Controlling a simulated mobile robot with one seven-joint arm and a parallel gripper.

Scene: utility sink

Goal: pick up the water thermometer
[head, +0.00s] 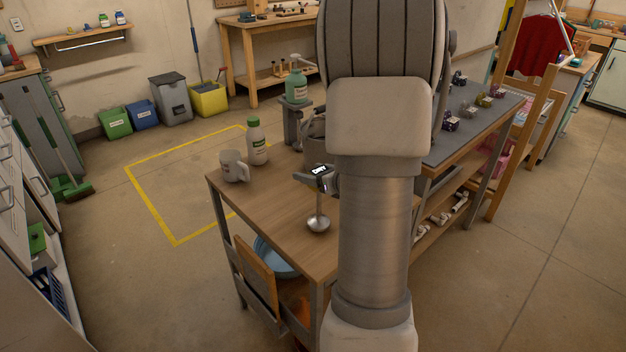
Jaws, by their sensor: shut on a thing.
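What looks like the water thermometer (320,170) is a small dark piece with a pale display, seen in the head view above the wooden table. My gripper (316,182) is shut on it, just left of my arm. A thin metal stem runs down below the gripper to a rounded silver piece (318,224) at the tabletop. I cannot tell whether that stem and piece belong to the thermometer. My arm hides part of the gripper and the table behind it.
On the wooden table (265,205) stand a white mug (233,167) and a white bottle with a green cap (257,142). A grey pot (318,143) and a green pump bottle (296,86) are behind. The front left tabletop is clear.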

